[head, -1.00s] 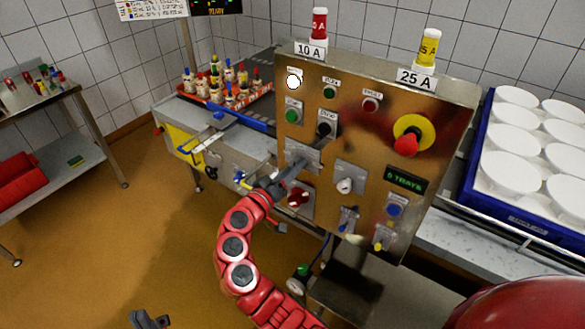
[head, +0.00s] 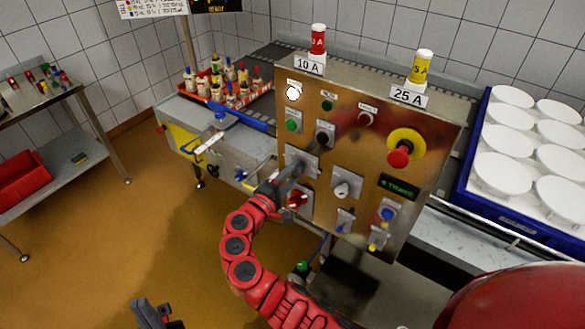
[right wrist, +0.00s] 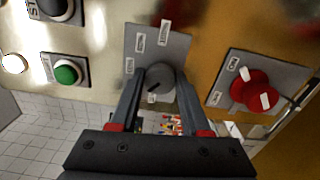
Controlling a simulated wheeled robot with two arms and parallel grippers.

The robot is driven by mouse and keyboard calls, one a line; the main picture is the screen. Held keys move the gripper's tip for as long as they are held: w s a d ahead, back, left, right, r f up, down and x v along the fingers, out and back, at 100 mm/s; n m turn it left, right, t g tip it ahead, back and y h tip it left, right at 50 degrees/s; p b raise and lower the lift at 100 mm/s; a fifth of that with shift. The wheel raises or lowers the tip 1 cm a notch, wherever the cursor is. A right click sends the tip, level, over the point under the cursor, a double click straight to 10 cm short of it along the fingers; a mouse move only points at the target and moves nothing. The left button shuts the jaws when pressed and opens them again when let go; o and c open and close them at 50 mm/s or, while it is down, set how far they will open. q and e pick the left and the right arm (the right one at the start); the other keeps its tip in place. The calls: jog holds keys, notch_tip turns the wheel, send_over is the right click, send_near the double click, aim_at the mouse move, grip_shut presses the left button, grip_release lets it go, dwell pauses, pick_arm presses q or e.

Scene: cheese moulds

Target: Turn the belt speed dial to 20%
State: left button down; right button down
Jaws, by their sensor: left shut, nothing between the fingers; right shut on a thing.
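The metal control panel (head: 360,140) stands at the centre of the head view. My right gripper (head: 292,176) reaches its left part and is shut on a grey dial. In the right wrist view the gripper (right wrist: 160,98) has a finger on either side of the grey dial (right wrist: 165,82). The dial sits on a grey plate (right wrist: 150,42) with small labels that I cannot read. A dark mark shows on its face. In the head view the gripper hides the dial. My left gripper (head: 152,314) is shut and empty, low above the floor at bottom left.
A red knob (right wrist: 255,92) is beside the dial; a green button (right wrist: 68,72) is on the other side. A blue tray (head: 470,150) of white moulds is at right.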

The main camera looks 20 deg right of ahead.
jog(key=shift+r+n+p, duration=0.15)
jog(key=shift+n+p, duration=2.95)
jog(key=shift+n, duration=0.9)
jog(key=shift+c, duration=1.9)
grip_release()
